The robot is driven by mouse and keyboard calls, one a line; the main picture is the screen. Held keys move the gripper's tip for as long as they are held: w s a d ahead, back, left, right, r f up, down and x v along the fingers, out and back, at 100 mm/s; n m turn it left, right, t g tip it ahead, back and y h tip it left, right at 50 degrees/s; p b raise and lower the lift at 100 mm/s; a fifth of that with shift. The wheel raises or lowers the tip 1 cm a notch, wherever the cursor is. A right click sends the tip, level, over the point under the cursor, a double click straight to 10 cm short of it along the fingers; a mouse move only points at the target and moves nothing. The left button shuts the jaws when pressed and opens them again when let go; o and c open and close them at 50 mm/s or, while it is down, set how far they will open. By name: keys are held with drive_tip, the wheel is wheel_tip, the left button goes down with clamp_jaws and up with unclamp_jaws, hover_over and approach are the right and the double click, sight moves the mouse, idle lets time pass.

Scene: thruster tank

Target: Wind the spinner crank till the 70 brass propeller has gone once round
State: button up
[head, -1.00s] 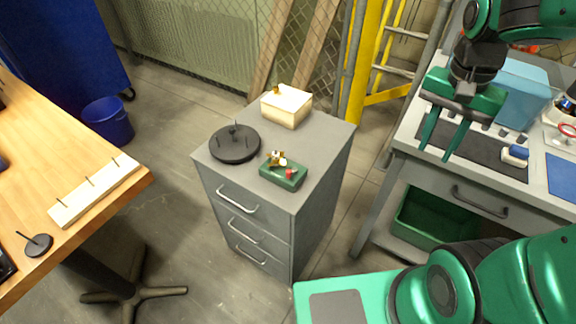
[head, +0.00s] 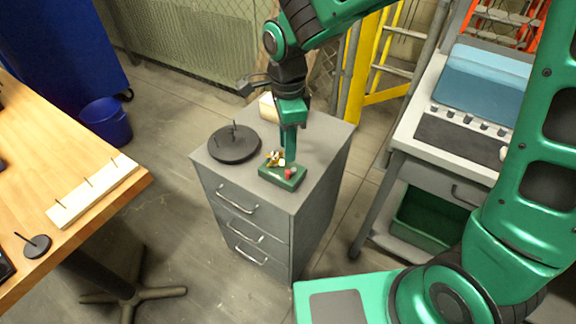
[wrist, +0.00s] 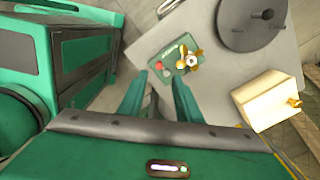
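The spinner has a green base (head: 283,178) on top of the grey drawer cabinet, near its front edge. The brass propeller (head: 275,158) stands on the base, and a red knob (head: 288,174), apparently the crank's, is beside it. In the wrist view the propeller (wrist: 190,60) is on the right of the base (wrist: 178,49) and the red knob (wrist: 158,65) on the left. My gripper (head: 289,161) points down just behind the spinner. In the wrist view its fingers (wrist: 159,78) are apart with nothing between them, short of the red knob. Any number on the propeller is unreadable.
A dark round plate with pegs (head: 234,145) stands left of the spinner on the cabinet (head: 325,150). A cream box (wrist: 268,100) with a brass part stands behind, partly hidden by my arm in the head view. A wooden table (head: 90,150) is left, a grey bench (head: 460,155) right.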

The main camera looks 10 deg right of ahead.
sight(288, 171)
wheel_tip(288, 171, down, 9)
drive_tip(key=shift+r, duration=0.15)
idle(0.4)
clamp_jaws()
